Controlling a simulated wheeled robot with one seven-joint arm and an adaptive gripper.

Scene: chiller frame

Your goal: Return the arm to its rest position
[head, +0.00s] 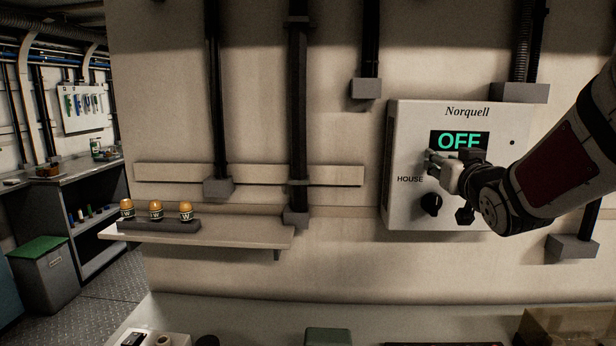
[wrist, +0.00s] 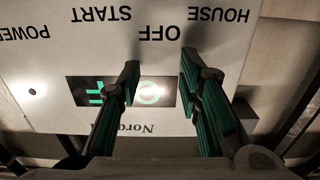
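My gripper (head: 432,163) is in front of the white Norquell box (head: 408,130), over the lower edge of its display. In the wrist view my gripper (wrist: 160,65) shows two separated fingers with green pads and nothing between them. The display (head: 443,138) reads OFF in green; it also shows, upside down, in the wrist view (wrist: 150,92), partly covered by a finger. A black knob (head: 431,204) sits below my gripper, near the HOUSE label. My arm reaches in from the right and hides the box's right part, where other labels are. The knob is not visible in the wrist view.
A shelf (head: 265,236) at the left holds a dark rack (head: 160,226) with three orange-topped items. Conduits and grey junction boxes (head: 367,88) line the wall. A counter (head: 260,308) with several objects runs along the bottom. The wall left of the Norquell box has open space before it.

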